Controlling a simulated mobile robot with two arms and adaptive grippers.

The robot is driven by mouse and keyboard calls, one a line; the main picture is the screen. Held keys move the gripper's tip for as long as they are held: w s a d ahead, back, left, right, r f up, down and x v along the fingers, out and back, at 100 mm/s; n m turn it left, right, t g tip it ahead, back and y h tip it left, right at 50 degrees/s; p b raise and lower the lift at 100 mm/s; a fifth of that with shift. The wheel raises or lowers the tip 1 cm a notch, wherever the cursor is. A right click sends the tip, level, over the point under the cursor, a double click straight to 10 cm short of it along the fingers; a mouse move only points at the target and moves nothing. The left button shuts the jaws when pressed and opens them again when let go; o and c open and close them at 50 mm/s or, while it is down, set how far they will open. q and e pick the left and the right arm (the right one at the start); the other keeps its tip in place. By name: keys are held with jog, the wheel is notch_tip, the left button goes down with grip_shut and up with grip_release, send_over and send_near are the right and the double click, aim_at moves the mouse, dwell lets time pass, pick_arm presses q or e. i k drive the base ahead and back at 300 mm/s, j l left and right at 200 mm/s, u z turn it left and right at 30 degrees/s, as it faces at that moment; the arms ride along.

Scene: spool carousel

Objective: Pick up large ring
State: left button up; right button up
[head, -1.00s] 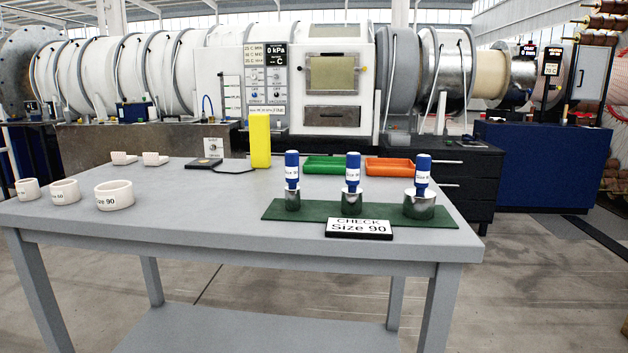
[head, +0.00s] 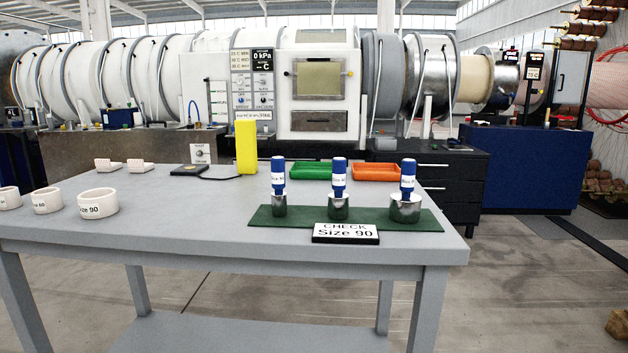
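The large ring (head: 98,203) is white with a "Size 90" label and stands on the left part of the grey table (head: 215,213). A medium white ring (head: 47,200) stands to its left. A small white ring (head: 8,198) is farther left, cut by the picture's edge. Neither of my grippers shows in the head view.
A green mat (head: 400,224) on the right holds several blue-handled gauges, with a "CHECK Size 90" sign (head: 345,233) in front. Behind are a yellow block (head: 246,147), a green tray (head: 310,171), an orange tray (head: 376,172) and two small white blocks (head: 141,166). The table's middle is clear.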

aim_at(96, 203)
jog(key=u, duration=1.25)
